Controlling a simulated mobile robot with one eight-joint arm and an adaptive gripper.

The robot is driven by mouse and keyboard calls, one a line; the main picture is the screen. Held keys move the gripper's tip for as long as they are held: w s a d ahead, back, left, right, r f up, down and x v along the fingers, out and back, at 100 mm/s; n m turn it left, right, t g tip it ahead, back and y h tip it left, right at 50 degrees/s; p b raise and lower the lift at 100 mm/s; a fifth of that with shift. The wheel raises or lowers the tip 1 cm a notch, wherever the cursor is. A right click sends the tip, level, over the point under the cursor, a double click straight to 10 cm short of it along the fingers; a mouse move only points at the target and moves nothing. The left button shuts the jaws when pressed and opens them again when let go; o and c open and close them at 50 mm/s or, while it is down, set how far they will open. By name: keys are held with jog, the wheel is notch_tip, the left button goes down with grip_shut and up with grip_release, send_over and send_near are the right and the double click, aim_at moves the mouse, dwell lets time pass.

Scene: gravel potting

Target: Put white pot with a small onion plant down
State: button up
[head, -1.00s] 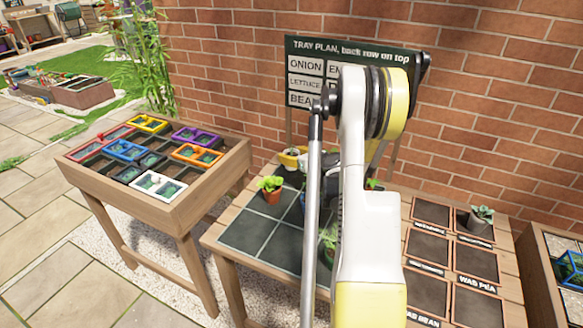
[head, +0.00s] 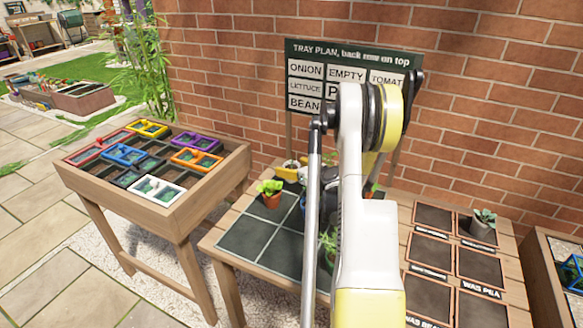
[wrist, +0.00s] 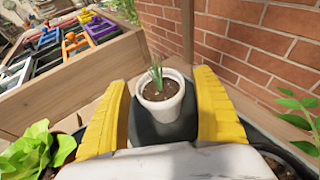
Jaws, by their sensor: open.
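The white pot with a small onion plant (wrist: 162,108) stands upright on a dark tray square in the wrist view. My gripper (wrist: 162,82) is open, with one yellow finger on each side of the pot and a gap on both sides. In the head view, a yellow finger (head: 286,174) shows at the back left square of the dark tray (head: 243,238), and most of the pot is hidden there. The tray plan board (head: 352,50) reads ONION at its top left.
A lettuce in a terracotta pot (head: 271,194) stands just in front. Other plants are partly hidden by my arm. Labelled squares with a grey potted plant (head: 482,226) lie right. A wooden table of coloured crates (head: 150,170) stands left; a brick wall is behind.

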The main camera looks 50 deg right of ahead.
jog(key=shift+s+r, duration=0.15)
jog(key=shift+r, duration=0.1)
jog(key=p+v, duration=0.2)
jog(key=v, duration=0.5)
jog(key=shift+a+p, duration=0.1)
jog(key=shift+p, duration=0.25)
